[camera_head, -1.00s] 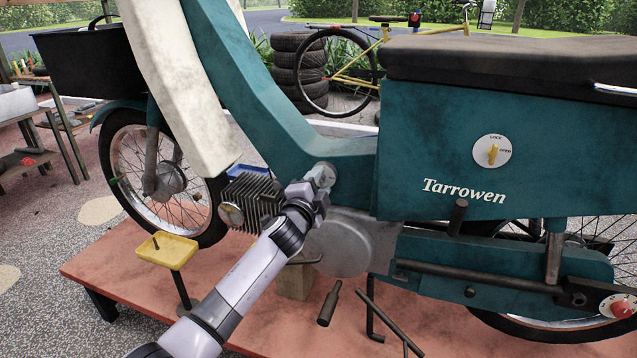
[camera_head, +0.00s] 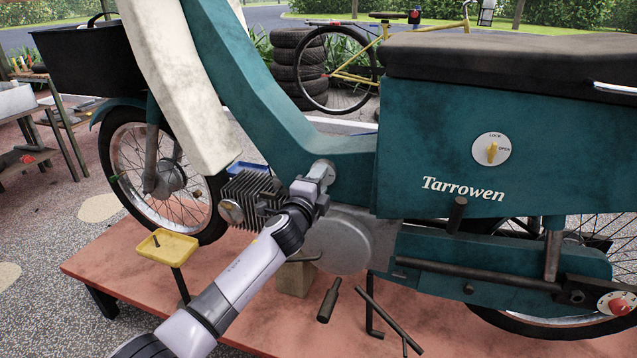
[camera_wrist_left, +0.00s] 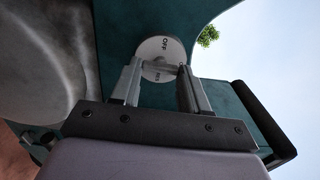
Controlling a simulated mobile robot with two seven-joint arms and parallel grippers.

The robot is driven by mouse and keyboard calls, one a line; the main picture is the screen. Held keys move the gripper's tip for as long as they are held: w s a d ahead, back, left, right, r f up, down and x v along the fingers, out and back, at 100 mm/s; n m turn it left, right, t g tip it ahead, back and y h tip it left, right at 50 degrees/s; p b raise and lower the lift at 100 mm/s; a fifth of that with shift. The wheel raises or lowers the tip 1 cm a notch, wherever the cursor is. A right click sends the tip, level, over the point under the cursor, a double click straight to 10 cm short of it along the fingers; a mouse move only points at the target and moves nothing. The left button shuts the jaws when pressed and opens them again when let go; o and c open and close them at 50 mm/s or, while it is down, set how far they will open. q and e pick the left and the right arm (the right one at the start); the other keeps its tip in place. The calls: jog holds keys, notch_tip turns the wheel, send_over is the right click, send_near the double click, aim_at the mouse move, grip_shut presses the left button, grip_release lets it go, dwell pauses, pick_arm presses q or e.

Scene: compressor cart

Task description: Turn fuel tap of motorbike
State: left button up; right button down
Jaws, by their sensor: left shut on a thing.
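The fuel tap (camera_head: 323,169) is a small round grey-white disc on the teal motorbike (camera_head: 350,154), just above the engine. In the left wrist view the tap (camera_wrist_left: 160,46) shows the marks "OFF" and "RES" and a grey lever across its face. My left gripper (camera_head: 318,181) reaches up to the tap from the lower left. Its two fingers (camera_wrist_left: 162,70) stand on either side of the tap's lever and are shut on it. In the head view the gripper hides the lever and part of the disc. My right gripper is not in view.
The finned engine cylinder (camera_head: 250,196) is close left of the gripper. A yellow tray on a stand (camera_head: 168,246) is left of my arm. A yellow lock knob (camera_head: 491,152) and a red knob (camera_head: 620,305) are at the right. The bike stands on a reddish platform (camera_head: 270,325).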

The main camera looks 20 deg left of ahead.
pick_arm(q)
jog(key=o, duration=1)
jog(key=shift+o, duration=0.3)
jog(key=s+p, duration=0.2)
jog(key=s, duration=0.5)
jog(key=shift+a, duration=0.1)
